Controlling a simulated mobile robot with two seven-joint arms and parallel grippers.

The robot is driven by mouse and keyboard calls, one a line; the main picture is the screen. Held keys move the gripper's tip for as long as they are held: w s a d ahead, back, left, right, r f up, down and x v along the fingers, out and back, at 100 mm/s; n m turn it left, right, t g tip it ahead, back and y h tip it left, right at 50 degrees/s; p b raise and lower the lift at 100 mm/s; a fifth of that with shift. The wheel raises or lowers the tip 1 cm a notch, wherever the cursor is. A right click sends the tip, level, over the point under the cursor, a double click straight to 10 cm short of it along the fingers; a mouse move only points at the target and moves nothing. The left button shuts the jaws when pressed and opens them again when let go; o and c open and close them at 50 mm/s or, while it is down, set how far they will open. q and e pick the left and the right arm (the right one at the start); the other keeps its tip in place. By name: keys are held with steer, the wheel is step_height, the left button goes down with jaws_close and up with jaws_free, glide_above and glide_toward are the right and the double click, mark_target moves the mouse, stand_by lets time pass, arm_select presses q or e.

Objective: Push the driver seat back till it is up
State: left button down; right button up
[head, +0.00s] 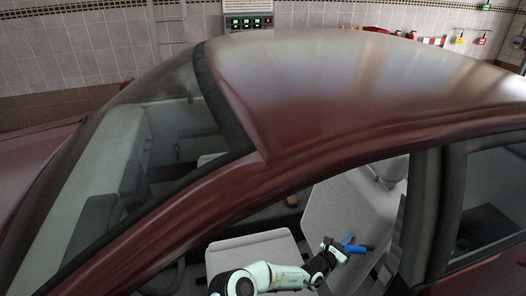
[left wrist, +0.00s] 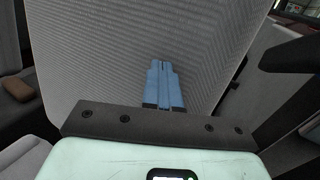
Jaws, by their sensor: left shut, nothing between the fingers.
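The driver seat back (head: 345,215) is a light grey panel inside the red car, seen through the side door opening and leaning back to the right. The seat cushion (head: 248,252) lies to its left. My left gripper (head: 357,248) has blue fingers and is at the lower part of the seat back. In the left wrist view the shut fingers (left wrist: 163,82) lie in front of the ribbed seat back (left wrist: 130,50), with nothing between them. I cannot tell whether they touch it. My right gripper is in neither view.
The car roof (head: 370,90) and door frame surround the opening above my arm. The door pillar (head: 425,215) stands to the right of the seat back. The dashboard (head: 130,170) is at the left behind the windshield. A tiled wall is behind the car.

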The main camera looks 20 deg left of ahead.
arm_select(q)
steer(key=shift+w+d+f+p, duration=0.2)
steer(key=shift+w+d+p, duration=0.1)
steer(key=shift+w+d, duration=0.25)
steer(key=shift+s, duration=0.15)
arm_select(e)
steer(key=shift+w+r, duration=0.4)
arm_select(q)
steer(key=shift+s+r, duration=0.1)
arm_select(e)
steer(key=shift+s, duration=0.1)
arm_select(q)
steer(key=b+v, duration=0.5)
steer(key=v, duration=0.7)
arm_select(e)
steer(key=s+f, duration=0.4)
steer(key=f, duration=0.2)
